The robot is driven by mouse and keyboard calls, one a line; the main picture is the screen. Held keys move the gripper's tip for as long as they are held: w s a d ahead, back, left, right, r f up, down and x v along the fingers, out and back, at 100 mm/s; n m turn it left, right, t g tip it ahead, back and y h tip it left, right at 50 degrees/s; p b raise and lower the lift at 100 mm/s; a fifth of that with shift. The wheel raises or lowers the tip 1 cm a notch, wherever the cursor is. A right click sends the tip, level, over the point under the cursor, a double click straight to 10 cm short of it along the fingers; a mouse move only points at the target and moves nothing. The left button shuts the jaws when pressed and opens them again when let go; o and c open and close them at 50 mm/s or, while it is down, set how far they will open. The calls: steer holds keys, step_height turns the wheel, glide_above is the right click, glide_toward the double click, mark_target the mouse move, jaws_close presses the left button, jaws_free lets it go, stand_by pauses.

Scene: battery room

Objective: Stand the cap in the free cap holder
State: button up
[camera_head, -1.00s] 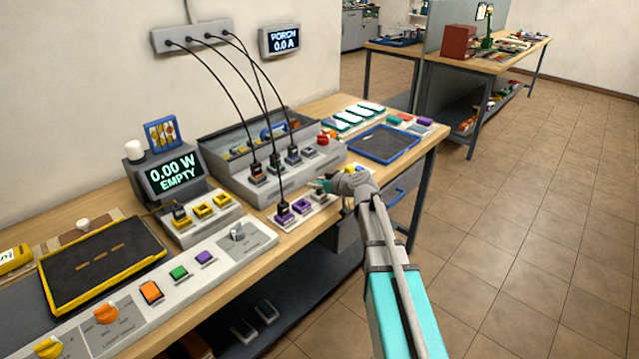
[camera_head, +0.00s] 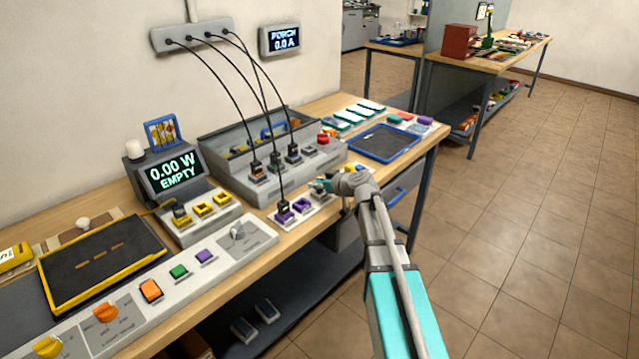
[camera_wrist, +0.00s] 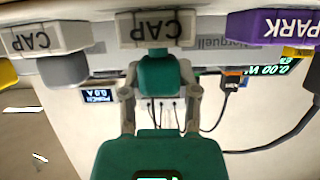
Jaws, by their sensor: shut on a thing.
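My gripper (camera_wrist: 160,95) is shut on a teal cap (camera_wrist: 159,74), which shows upside down in the wrist view. The cap's narrower end meets the edge of the middle holder marked CAP (camera_wrist: 156,28). I cannot tell whether it is seated or only close. A second CAP holder (camera_wrist: 35,38) has a grey piece (camera_wrist: 68,68) in it. In the head view my gripper (camera_head: 325,187) is low over the front of the bench, just right of the purple holders (camera_head: 285,216); the cap is small there and partly hidden by my wrist.
A purple PARK holder (camera_wrist: 268,25) with a black plug is beside the CAP holder. Black cables (camera_head: 265,105) hang from the wall strip to the plugs. A grey box (camera_head: 262,135) stands behind, and a blue-rimmed tray (camera_head: 384,142) lies to the right.

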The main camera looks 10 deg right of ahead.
steer(key=shift+f+b, duration=0.35)
steer(key=shift+f, duration=0.05)
steer(key=o, duration=0.6)
steer(key=shift+s, duration=0.1)
steer(key=p+v, duration=0.4)
steer(key=v, duration=0.7)
stand_by(1.0)
steer(key=shift+f, duration=0.1)
stand_by(0.5)
